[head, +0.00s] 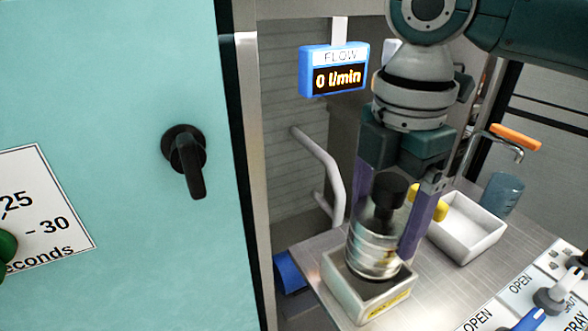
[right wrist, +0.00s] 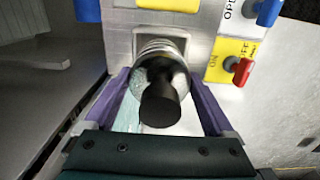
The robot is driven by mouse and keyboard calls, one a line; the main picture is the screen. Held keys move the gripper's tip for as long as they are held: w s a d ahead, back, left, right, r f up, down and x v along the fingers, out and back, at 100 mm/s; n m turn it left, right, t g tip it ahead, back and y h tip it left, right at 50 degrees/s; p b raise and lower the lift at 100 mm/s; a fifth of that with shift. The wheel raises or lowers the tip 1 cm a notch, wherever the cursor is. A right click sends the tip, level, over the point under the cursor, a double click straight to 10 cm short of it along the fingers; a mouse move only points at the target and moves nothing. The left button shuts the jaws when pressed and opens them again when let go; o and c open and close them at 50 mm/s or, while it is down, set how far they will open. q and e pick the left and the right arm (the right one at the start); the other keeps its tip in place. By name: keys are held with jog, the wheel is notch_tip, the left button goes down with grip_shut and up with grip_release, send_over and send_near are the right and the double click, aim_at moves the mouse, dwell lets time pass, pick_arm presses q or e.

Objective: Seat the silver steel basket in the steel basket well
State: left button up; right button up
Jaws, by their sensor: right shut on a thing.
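The silver steel basket (head: 374,256) is a shiny round can with a black knob (head: 388,200) on top. My right gripper (head: 383,243) is shut on it, with a purple finger on each side. It also shows between the fingers in the right wrist view (right wrist: 178,72). The basket stands about upright at a cream square well (head: 345,296) with a yellow label, which is too small to read. Its lower end appears inside the well's rim; whether it touches the bottom is hidden. My left gripper is not in view.
A white open tray (head: 467,248) stands to the right on the steel counter (head: 435,290). Behind it are a blue cup (head: 502,194) and an orange-handled tap (head: 515,137). Labelled valves (head: 552,297) line the front right. A blue display (head: 334,70) reads 0 l/min. A teal cabinet (head: 110,80) fills the left.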

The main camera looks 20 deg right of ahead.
aim_at(375, 242)
jog(key=shift+f+b, duration=0.65)
jog(key=shift+f, duration=1.8)
jog(key=shift+f, duration=0.1)
jog(key=o, duration=1.3)
